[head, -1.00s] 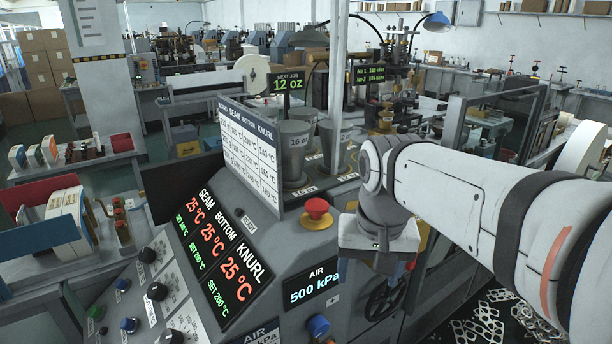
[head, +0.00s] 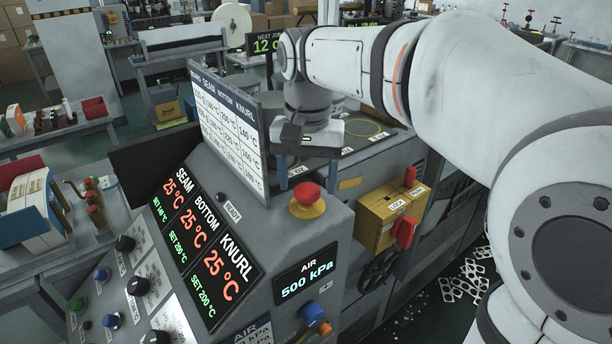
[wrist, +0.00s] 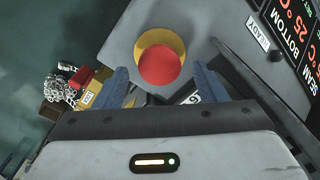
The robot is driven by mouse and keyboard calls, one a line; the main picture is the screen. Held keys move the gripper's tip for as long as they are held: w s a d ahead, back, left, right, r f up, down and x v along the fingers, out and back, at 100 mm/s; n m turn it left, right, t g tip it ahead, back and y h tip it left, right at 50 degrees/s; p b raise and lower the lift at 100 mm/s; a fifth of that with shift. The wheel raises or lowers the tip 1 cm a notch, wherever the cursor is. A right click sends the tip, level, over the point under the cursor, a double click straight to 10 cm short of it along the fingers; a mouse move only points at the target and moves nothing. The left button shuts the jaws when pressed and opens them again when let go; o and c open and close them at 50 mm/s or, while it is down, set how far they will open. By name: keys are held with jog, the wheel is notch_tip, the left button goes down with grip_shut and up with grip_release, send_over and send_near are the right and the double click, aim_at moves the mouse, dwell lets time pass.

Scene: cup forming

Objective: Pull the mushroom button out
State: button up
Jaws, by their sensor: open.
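The red mushroom button (head: 307,194) sits on its yellow base (head: 307,208) at the top right corner of the grey console, in the head view. In the wrist view the red button (wrist: 160,67) and part of the yellow ring (wrist: 153,38) lie just beyond the fingertips. My gripper (head: 289,172) is behind and above the button, fingers pointing down. In the wrist view my gripper (wrist: 163,78) is open, its two blue fingers apart on either side of the button's near part. I cannot tell whether a finger touches it.
A temperature chart board (head: 228,125) stands left of my gripper. The AIR display (head: 307,279) is on the console front below the button. A yellow box with red handles (head: 388,217) is to the right. Dials (head: 138,285) line the lower left.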

jog(key=shift+s+f, duration=0.1)
jog(key=shift+f, duration=0.35)
jog(key=shift+c, duration=0.4)
jog(key=c, duration=1.3)
jog(key=shift+r+p, duration=0.65)
jog(key=shift+r, duration=0.15)
jog(key=shift+c, duration=0.2)
jog(key=o, duration=1.4)
jog(key=shift+f, duration=0.1)
